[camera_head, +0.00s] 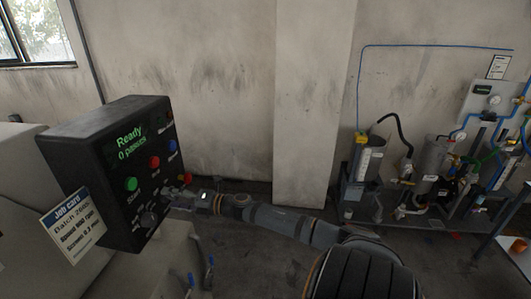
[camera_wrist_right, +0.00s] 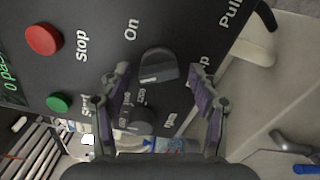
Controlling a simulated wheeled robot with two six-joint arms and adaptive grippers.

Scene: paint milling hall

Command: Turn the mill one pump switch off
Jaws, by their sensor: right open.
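The black mill control box (camera_head: 110,140) stands at the left of the head view, its display reading "Ready". In the right wrist view, a dark rotary switch (camera_wrist_right: 160,65) sits on the panel, beside the word "On" and a partly hidden word ending in "p". Its setting is not clear to me. My right gripper (camera_wrist_right: 158,73) is open, with one finger on each side of this switch; contact cannot be told. In the head view my right gripper (camera_head: 173,199) is at the panel's lower right and covers part of it. My left gripper is out of view.
A second dark knob (camera_wrist_right: 138,121) lies close by. The red Stop button (camera_wrist_right: 43,39) and green Start button (camera_wrist_right: 59,103) are on the same panel. A job card (camera_head: 72,226) hangs at the box's lower left. Pump equipment (camera_head: 435,160) stands along the wall at right.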

